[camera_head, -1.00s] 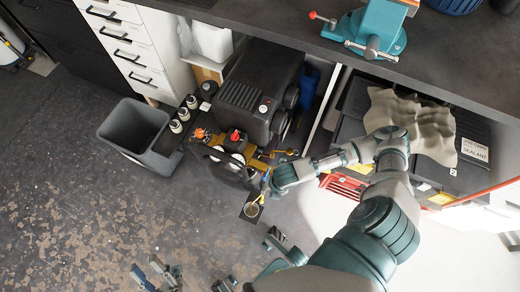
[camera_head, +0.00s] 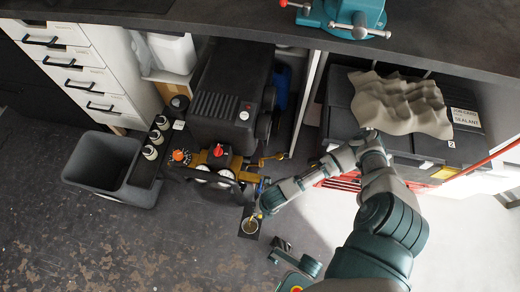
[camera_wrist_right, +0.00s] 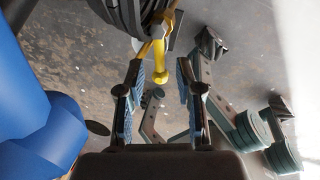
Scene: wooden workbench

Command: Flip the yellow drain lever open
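The yellow drain lever (camera_wrist_right: 159,60) hangs below a dark round part of the machine in the right wrist view, its rounded end pointing down between my fingertips. My right gripper (camera_wrist_right: 160,88) is open, one blue-padded finger on each side of the lever's end; I see no clear contact. In the head view my right gripper (camera_head: 262,198) reaches in beside the black compressor-like machine (camera_head: 232,92), at its lower right corner. The lever is small and mostly hidden there.
A grey bin (camera_head: 103,163) and several bottles (camera_head: 156,137) stand to the left. The workbench top (camera_head: 230,24) overhangs the machine. A blue container (camera_wrist_right: 45,120) is close at left in the wrist view.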

